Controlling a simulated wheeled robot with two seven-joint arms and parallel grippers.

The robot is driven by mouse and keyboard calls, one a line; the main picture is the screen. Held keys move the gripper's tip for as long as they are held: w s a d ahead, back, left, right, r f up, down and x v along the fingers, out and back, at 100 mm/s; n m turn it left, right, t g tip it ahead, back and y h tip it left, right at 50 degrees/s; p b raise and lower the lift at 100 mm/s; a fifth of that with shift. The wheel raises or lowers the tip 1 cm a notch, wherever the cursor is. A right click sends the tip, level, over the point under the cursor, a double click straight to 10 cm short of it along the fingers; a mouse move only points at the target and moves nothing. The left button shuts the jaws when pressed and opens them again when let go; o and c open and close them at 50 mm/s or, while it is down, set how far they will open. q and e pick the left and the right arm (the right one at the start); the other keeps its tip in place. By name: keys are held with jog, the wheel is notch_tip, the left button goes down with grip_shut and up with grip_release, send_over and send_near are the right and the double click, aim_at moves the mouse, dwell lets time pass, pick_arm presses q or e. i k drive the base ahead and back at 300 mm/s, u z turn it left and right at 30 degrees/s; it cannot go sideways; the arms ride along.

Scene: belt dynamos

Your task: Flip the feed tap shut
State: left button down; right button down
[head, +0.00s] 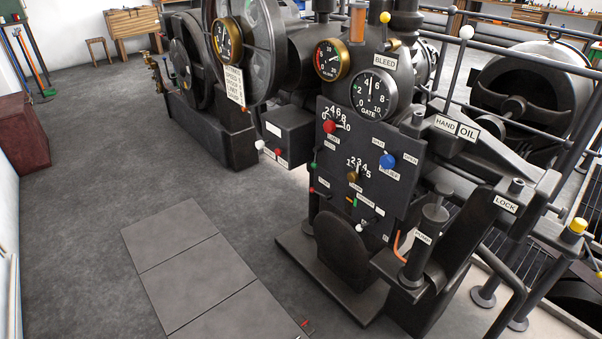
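A dark upright control panel (342,144) stands on the machine at centre right. I cannot tell which control is the feed tap, as most small labels are too small to read. The panel carries a red knob (329,126) under a number scale, a blue knob (387,161) at right, and a brass knob (352,176) below a second scale. Near its bottom are a small orange-and-green handle (351,201) and a white-tipped lever (359,227). Small red and green knobs sit along its left edge. Neither of my grippers is in view.
A box with white- and red-tipped levers (289,134) juts out left of the panel. Gauges (373,94) sit above it. A pump (427,240) and a post labelled LOCK (507,204) stand at right. Floor plates (187,265) and open grey floor lie at left.

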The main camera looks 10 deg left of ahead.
aim_at(317, 149)
jog(key=u, duration=0.4)
jog(key=i, duration=0.65)
jog(key=z, duration=0.9)
jog(key=i, duration=0.5)
jog(key=z, duration=0.05)
